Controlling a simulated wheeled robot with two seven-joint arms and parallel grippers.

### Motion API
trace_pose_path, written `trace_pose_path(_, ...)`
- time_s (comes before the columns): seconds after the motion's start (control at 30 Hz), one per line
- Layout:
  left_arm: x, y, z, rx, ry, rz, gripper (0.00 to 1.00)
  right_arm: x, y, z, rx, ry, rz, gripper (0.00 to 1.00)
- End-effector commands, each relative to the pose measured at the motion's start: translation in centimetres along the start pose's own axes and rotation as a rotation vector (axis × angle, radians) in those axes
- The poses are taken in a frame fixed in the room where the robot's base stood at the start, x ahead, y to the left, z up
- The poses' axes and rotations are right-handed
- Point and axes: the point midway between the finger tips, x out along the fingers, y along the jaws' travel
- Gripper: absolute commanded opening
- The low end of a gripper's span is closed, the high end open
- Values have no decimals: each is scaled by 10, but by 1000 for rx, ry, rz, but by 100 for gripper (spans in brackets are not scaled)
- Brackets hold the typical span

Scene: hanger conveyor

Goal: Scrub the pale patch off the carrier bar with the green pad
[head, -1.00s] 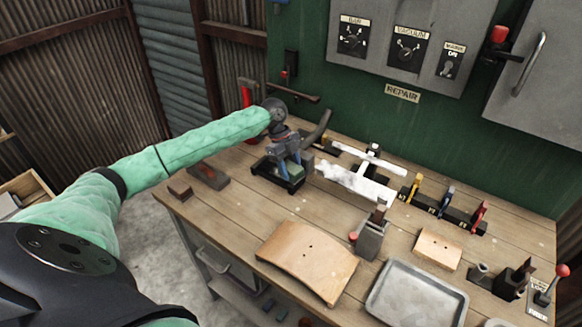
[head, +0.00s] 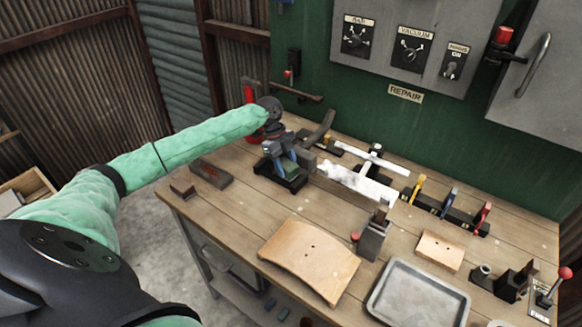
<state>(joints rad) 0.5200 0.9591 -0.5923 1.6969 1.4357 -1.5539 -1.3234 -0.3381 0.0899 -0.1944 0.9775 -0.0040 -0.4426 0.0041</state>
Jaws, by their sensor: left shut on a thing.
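My left gripper (head: 285,163) is low over a small black tray (head: 291,186) at the back left of the workbench. It is shut on the green pad (head: 288,166), which shows only in part between the fingers, at the tray. I cannot tell whether the pad is clear of the tray floor. The carrier bar (head: 380,191) lies just right of the tray, slanting down to the right. A whitish, uneven pale patch (head: 342,174) shows on its left part. The gripper is apart from the bar. My right gripper is not in view.
A rack with yellow, blue and red clips (head: 445,206) stands right of the bar. A grey block fixture (head: 373,238), a curved wooden plate (head: 309,260) and a metal tray (head: 418,295) occupy the front.

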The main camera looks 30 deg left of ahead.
Motion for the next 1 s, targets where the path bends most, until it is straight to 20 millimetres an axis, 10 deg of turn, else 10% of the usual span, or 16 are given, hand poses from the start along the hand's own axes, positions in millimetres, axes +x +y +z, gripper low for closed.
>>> trace_pose_path(1.0,-15,6,46,-1,0,0,28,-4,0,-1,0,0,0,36)
